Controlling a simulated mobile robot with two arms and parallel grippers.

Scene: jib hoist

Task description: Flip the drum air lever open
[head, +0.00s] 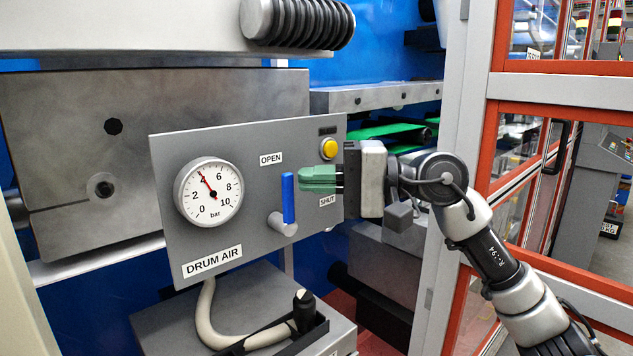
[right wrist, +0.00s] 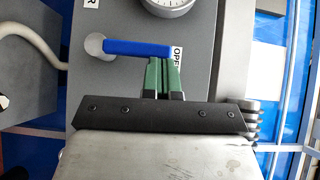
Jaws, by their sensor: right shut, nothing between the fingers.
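The drum air lever (head: 288,198) is a blue handle on a grey pivot at the lower middle of the DRUM AIR panel (head: 240,135). It stands upright, its free end near the OPEN label (head: 270,159); the SHUT label (head: 327,200) is to its right. My right gripper (head: 302,179) is just right of the lever, its green fingers shut and empty, pointing left at the handle's upper part. In the right wrist view, the fingertips (right wrist: 163,60) are right by the blue lever (right wrist: 138,48); I cannot tell if they touch. My left gripper is not in view.
The pressure gauge (head: 208,190) left of the lever reads about 4 bar. A yellow button (head: 329,148) sits above my right fingers. A grey box (head: 245,310) with a hose is below the panel. An orange-framed guard (head: 570,92) stands at the right.

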